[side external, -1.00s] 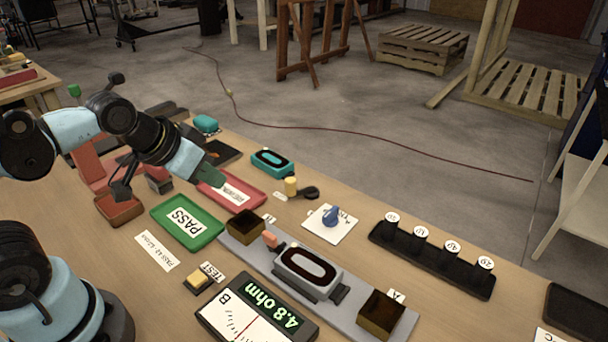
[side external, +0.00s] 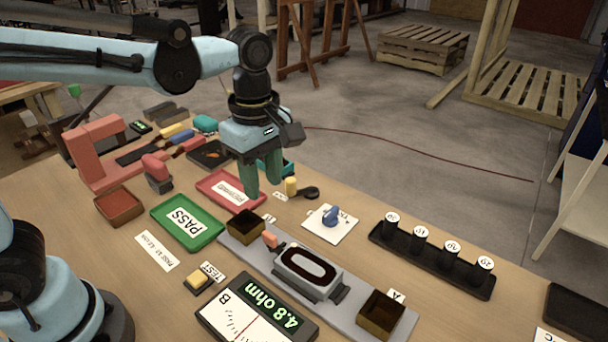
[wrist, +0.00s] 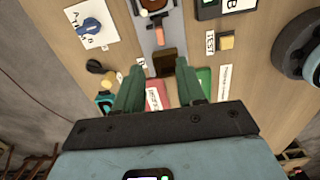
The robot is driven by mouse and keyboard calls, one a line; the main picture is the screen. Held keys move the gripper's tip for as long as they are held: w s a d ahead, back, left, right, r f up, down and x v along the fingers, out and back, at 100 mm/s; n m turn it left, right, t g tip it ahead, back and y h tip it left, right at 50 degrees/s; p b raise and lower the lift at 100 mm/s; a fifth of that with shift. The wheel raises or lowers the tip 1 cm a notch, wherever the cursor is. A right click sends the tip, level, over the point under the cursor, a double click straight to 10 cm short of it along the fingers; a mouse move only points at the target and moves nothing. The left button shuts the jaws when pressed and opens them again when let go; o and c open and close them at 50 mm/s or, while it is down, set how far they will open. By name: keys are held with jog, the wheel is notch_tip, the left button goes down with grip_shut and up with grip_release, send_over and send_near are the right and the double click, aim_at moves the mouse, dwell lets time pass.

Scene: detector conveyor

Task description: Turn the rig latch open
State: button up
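The grey test rig (side external: 322,292) holds a device with a dark face and white oval ring. A small salmon-orange tab (side external: 270,239) at the rig's left end looks like the latch; it also shows in the wrist view (wrist: 140,62). Which way it is turned is hard to tell. My gripper (side external: 262,190) points down above the far side of the red tray, behind and left of the rig, apart from the tab. In the wrist view my gripper (wrist: 160,78) has its two green fingers spread with nothing between them.
A brown open box (side external: 246,225) stands beside the tab, another (side external: 381,314) at the rig's right end. The red tray (side external: 225,182), green PASS tray (side external: 188,215), yellow post (side external: 291,187), blue knob (side external: 332,215) and black rack (side external: 430,262) surround the rig.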

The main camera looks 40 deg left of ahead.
aim_at(269, 235)
notch_tip(269, 235, down, 12)
jog(key=shift+d+f, duration=0.1)
dwell(0.7)
jog(key=shift+c, duration=0.3)
grip_shut()
